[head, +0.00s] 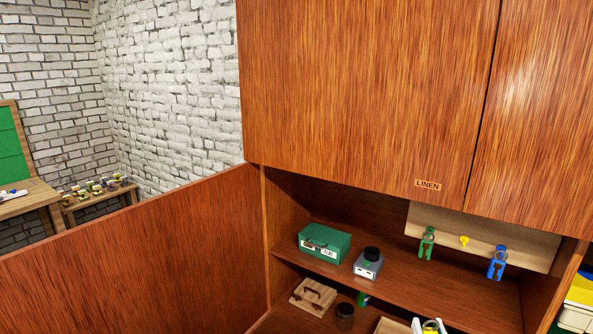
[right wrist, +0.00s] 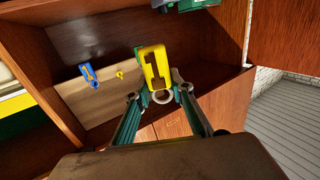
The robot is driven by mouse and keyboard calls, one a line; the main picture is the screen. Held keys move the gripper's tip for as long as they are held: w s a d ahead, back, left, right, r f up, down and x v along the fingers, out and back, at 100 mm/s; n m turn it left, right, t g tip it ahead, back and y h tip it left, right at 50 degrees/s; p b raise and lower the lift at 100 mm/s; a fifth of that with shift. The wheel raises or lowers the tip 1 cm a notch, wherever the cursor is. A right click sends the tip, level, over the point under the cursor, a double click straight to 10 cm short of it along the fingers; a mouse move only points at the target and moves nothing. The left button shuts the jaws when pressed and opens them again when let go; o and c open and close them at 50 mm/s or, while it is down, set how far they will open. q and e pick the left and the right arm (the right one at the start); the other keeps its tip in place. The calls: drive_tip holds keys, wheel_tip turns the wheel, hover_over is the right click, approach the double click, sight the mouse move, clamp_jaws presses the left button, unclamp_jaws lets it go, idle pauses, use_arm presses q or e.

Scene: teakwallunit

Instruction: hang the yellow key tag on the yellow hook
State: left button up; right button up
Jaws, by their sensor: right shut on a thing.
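The yellow key tag (right wrist: 154,60) is large in the right wrist view, with a metal ring (right wrist: 162,97) at its lower end. The small yellow hook (head: 464,241) is bare on a pale wooden board (head: 480,238) at the back of the shelf. It also shows in the right wrist view (right wrist: 120,75), left of the tag and apart from it. My left gripper is out of view.
A green key tag (head: 427,243) and a blue key tag (head: 497,263) hang either side of the hook. A green box (head: 324,243) and a grey device with a black top (head: 369,263) stand on the shelf's left. The upper cabinet doors (head: 370,90) overhang the shelf.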

drive_tip(key=s, duration=0.1)
drive_tip(key=s+a+y, duration=0.1)
drive_tip(key=s+n, duration=0.1)
drive_tip(key=shift+s+a+y, duration=0.15)
drive_tip(key=shift+a+y, duration=0.25)
drive_tip(key=w+d+m+g+h, duration=0.1)
drive_tip(key=w+d+m+h, duration=0.15)
drive_tip(key=w, duration=0.35)
drive_tip(key=w+d+m+h, duration=0.2)
drive_tip(key=w+h, duration=0.2)
drive_tip(key=w, duration=0.2)
drive_tip(key=w+a+f+m+g+h, duration=0.1)
drive_tip(key=w+a+f+h, duration=0.2)
drive_tip(key=w+f, duration=0.2)
drive_tip(key=shift+w+a+m+g, duration=0.2)
drive_tip(key=shift+w+m+g, duration=0.2)
drive_tip(key=shift+w, duration=0.85)
drive_tip(key=shift+d, duration=0.1)
